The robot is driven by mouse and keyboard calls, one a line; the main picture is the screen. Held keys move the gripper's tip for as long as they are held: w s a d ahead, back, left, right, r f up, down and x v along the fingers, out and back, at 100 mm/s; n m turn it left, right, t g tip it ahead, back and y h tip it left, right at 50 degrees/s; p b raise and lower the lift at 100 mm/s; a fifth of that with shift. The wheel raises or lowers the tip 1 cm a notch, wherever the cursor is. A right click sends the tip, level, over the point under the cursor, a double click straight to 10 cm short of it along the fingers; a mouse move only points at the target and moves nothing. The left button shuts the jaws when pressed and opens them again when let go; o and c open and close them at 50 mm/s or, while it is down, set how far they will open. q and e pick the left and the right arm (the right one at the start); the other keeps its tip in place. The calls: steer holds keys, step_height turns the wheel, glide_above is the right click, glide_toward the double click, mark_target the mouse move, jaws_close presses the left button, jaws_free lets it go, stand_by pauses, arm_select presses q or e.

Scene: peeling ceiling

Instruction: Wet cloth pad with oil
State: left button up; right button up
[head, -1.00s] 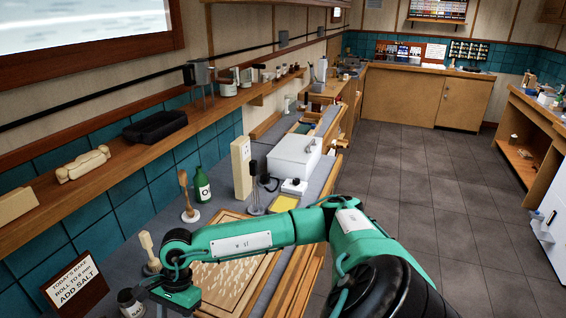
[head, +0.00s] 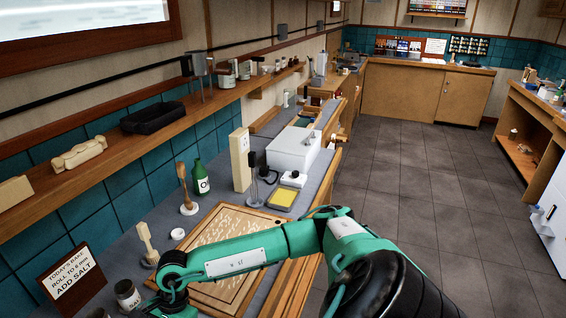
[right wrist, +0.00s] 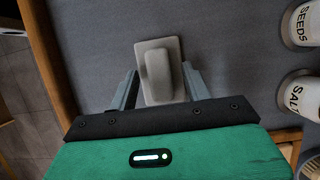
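A green bottle (head: 201,180) with a white label starting with "O" stands upright near the tiled wall on the counter. A yellow pad (head: 283,198) lies in a shallow dark-edged holder beyond the board. In the right wrist view, a beige-grey block-shaped piece on a flat rectangular base (right wrist: 146,52) lies on the grey counter; I cannot tell whether it is the cloth pad. My right gripper (right wrist: 160,78) is open, its fingers on either side of this piece. In the head view my right arm hides it, and the gripper is at the lower edge. My left gripper is out of view.
A wooden board (head: 235,232) with pale pieces lies under my right arm. The salt jar (right wrist: 298,92) and seeds jar (right wrist: 304,22) stand right of my right gripper. A sign (head: 72,276) leans at left.

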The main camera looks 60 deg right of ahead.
jaws_close()
steer(key=shift+r, duration=0.15)
steer(key=shift+r+p, duration=0.75)
steer(key=shift+r, duration=2.15)
